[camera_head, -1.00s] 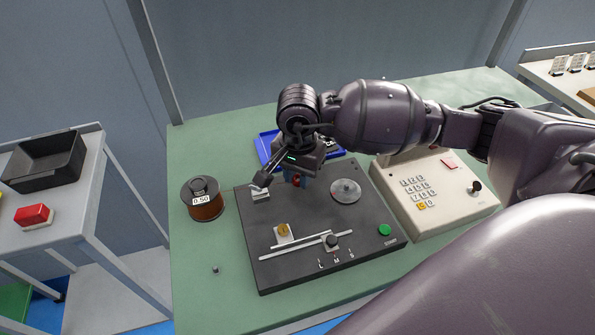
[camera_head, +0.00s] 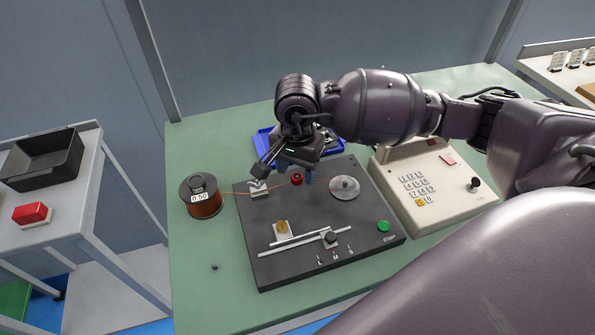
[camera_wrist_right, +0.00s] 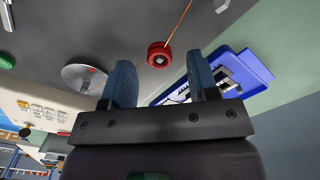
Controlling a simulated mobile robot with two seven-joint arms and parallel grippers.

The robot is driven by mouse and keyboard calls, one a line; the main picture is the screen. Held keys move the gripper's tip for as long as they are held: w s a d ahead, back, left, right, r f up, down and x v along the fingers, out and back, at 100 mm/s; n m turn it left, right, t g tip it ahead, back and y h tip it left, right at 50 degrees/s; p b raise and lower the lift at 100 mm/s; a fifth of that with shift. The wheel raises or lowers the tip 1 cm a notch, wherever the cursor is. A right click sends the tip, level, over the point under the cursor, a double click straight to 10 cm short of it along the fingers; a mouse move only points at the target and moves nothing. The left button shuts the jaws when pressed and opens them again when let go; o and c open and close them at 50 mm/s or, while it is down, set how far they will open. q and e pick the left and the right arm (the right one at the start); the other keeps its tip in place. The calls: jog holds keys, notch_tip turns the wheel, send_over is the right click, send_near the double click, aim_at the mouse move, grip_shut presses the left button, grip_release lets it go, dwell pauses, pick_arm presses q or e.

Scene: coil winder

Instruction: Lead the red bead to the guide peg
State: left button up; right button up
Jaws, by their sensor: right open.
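The red bead (camera_head: 297,179) is a small red ring with a grey centre on the dark winder plate (camera_head: 240,222). It looks seated around a pin, perhaps the guide peg, which I cannot tell apart clearly. In the right wrist view the bead (camera_wrist_right: 159,55) lies just beyond and between my fingertips. An orange wire (camera_head: 238,193) runs from the wire spool (camera_head: 205,203) past a grey block (camera_head: 259,191) to the bead. A thin line seems to continue to the grey disc (camera_head: 345,188). My right gripper (camera_head: 294,175) is open and empty, its blue fingers apart from the bead.
A blue tray (camera_head: 266,143) with dark and light parts lies behind the plate, close to my gripper. A beige keypad box (camera_head: 440,190) stands to the right. The plate's front holds a slider (camera_head: 330,237) and a green button (camera_head: 384,226). The green table (camera_head: 205,265) is clear at front left.

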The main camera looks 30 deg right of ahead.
notch_tip(320, 180, up, 9)
jog(key=p, duration=0.1)
dwell(0.7)
